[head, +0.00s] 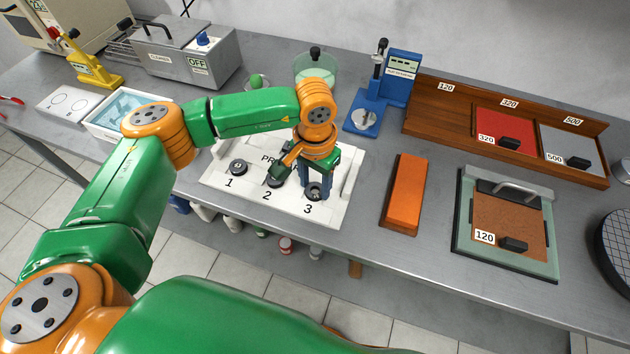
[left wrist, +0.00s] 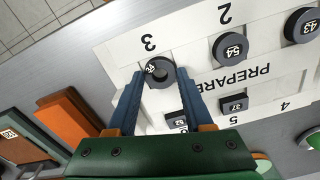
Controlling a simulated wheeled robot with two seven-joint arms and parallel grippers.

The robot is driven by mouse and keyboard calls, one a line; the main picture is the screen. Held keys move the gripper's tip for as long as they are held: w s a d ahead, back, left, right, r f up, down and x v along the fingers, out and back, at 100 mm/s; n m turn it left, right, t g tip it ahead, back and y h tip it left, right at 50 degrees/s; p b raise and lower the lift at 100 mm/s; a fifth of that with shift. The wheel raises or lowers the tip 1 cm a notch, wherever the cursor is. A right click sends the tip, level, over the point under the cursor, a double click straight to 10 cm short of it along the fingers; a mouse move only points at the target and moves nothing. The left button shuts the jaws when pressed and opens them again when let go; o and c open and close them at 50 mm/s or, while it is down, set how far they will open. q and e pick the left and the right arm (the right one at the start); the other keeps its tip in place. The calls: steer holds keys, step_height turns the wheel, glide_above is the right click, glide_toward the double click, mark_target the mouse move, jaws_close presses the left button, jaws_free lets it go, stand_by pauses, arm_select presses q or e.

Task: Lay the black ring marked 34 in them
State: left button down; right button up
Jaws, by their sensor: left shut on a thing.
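A white board headed PREPARE (head: 222,183) lies on the bench with numbered places and black rings on it. My left gripper (head: 316,187) points down at place 3.
A blue stand (head: 385,90) is behind the board. An orange block (head: 404,195) and a plate with a brown 120 sheet (head: 507,225) lie to the right. A wooden rack (head: 437,118) is at the back. Bare bench lies between board and block.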

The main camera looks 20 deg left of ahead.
arm_select(q)
steer(key=shift+f, duration=0.1)
steer(key=shift+c, duration=1.1)
jaws_free()
steer(key=c, duration=0.5)
steer(key=shift+r+p, duration=1.15)
steer(key=shift+r, duration=1.2)
steer(key=o, duration=0.5)
steer(key=shift+o, duration=0.2)
